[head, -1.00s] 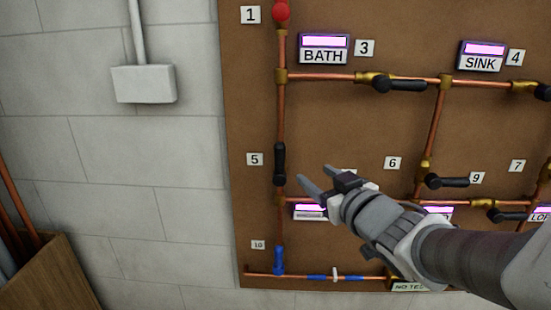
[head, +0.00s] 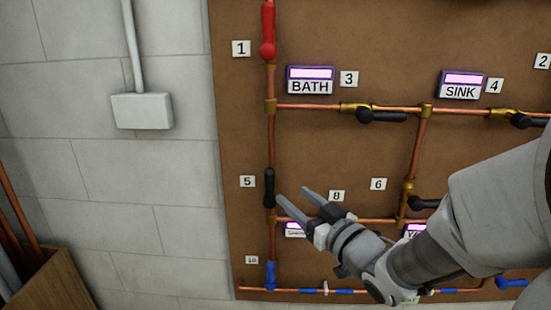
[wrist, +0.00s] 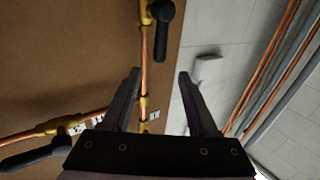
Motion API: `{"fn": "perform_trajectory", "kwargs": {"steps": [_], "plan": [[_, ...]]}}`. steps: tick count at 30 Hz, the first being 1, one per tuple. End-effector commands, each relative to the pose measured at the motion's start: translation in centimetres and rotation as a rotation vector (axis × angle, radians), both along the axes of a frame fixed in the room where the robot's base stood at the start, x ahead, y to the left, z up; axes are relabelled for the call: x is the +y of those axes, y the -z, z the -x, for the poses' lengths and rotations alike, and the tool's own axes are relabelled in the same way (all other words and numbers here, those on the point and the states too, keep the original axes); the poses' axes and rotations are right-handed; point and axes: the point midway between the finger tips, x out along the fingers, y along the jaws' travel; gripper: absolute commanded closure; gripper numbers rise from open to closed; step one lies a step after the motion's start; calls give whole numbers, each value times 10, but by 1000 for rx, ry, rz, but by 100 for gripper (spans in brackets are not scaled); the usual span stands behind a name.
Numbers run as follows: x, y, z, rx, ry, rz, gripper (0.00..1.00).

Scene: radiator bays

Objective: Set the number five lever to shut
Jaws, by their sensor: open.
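The number five lever (head: 269,187) is a black handle on the left vertical copper pipe, lying in line with the pipe. Its number 5 label (head: 247,181) is just left of it. My gripper (head: 292,194) is open and empty, just right of the lever in the head view, with its left fingertip close to it. I cannot tell from this view whether they touch. In the wrist view a black lever (wrist: 163,25), which looks like the same one, is at the top, beyond the gap between my open fingers (wrist: 158,75).
The red lever (head: 268,35) by label 1 is above, and a blue valve (head: 270,275) is below on the same pipe. Black lever 3 (head: 382,115) and several other levers are to the right. A grey wall box (head: 142,111) is left of the board.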

Motion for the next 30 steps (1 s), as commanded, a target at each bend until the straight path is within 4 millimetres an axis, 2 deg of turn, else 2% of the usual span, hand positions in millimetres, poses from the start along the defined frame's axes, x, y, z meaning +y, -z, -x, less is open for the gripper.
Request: {"fn": "perform_trajectory", "kwargs": {"steps": [2, 3, 12, 18, 24, 30], "plan": [[3, -3, -3, 4, 2, 0, 41], [9, 1, -13, -1, -2, 1, 41], [45, 1, -70, 0, -1, 0, 41], [65, 1, -102, 0, 1, 0, 41], [75, 1, -121, -1, 1, 2, 41], [78, 0, -125, 0, 2, 2, 41]]}}
